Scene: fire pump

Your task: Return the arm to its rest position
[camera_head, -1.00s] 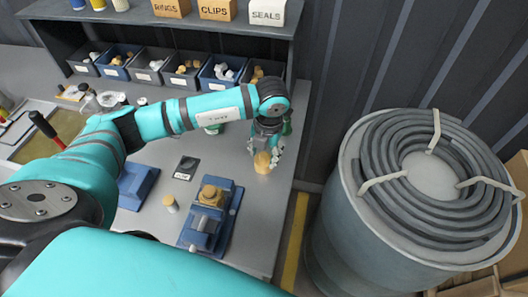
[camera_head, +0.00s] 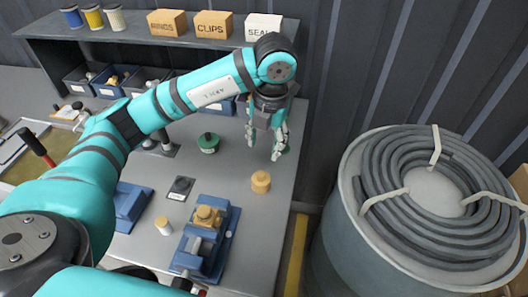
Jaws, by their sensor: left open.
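My left arm reaches in from the left across the grey workbench (camera_head: 257,220). Its gripper (camera_head: 264,152) hangs above the back right of the bench, fingers pointing down, open and empty. A tan knobbed part (camera_head: 261,182) stands on the bench in front of the fingers, apart from them. A blue fixture (camera_head: 205,240) with a brass-coloured part (camera_head: 207,217) on it is at the front. My right gripper is not in view.
A shelf holds boxes marked RINGS (camera_head: 167,22), CLIPS (camera_head: 213,24) and SEALS (camera_head: 262,27), with bins below. A green-topped item (camera_head: 208,143) and a small tan cylinder (camera_head: 163,225) stand on the bench. A drum with coiled hose (camera_head: 372,239) is at right.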

